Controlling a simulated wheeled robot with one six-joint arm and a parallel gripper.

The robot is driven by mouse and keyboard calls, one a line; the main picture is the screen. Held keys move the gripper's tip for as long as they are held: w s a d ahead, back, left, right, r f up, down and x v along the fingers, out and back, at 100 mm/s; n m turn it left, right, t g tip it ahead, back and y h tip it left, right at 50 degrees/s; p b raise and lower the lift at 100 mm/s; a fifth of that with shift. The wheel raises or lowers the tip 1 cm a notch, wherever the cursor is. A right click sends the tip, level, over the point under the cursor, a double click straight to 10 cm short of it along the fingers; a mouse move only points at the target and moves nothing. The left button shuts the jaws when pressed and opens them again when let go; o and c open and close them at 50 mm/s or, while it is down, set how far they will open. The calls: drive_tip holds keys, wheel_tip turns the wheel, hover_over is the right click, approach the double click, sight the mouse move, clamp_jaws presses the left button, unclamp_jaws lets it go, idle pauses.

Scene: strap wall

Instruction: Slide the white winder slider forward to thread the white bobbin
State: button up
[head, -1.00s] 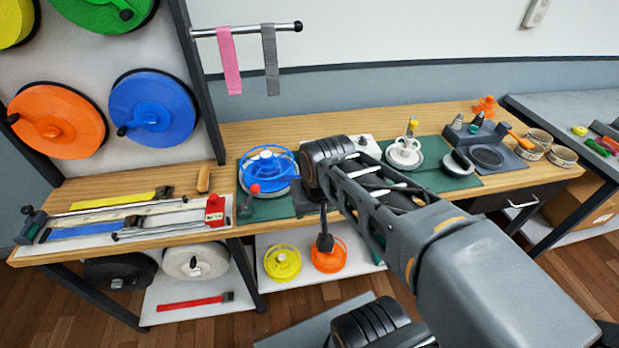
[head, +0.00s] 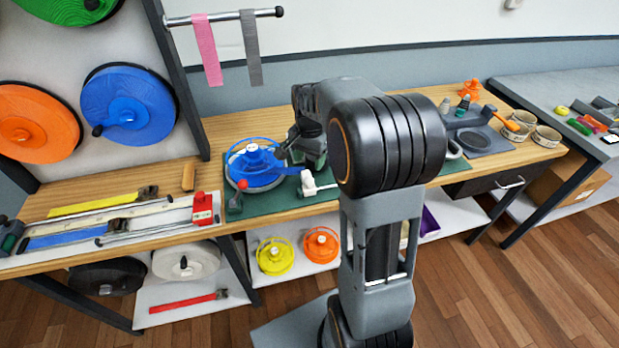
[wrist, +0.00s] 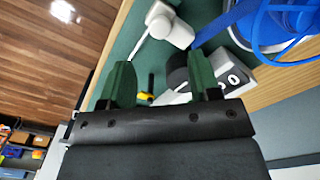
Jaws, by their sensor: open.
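The white winder slider (head: 309,184) sits on the green mat to the right of the blue bobbin, with a thin rod reaching right. In the wrist view its white knob and rod (wrist: 178,33) lie just beyond my fingertips. My gripper (wrist: 161,78) is open, its two green fingers apart, with no object held. In the head view it is over the mat beside the blue bobbin, partly hidden by my arm. The white bobbin is not visible now; my arm covers that part of the bench.
The blue bobbin (head: 255,165) is close left of the slider; it also shows in the wrist view (wrist: 290,30). A white box with dark buttons (wrist: 236,78) is close to one finger. A red-knobbed lever (head: 242,185) stands at the mat's left.

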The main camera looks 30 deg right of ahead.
sight(309, 180)
wheel_tip(309, 180, down, 8)
drive_tip(key=shift+r, duration=0.1)
idle(0.4)
clamp_jaws()
idle(0.4)
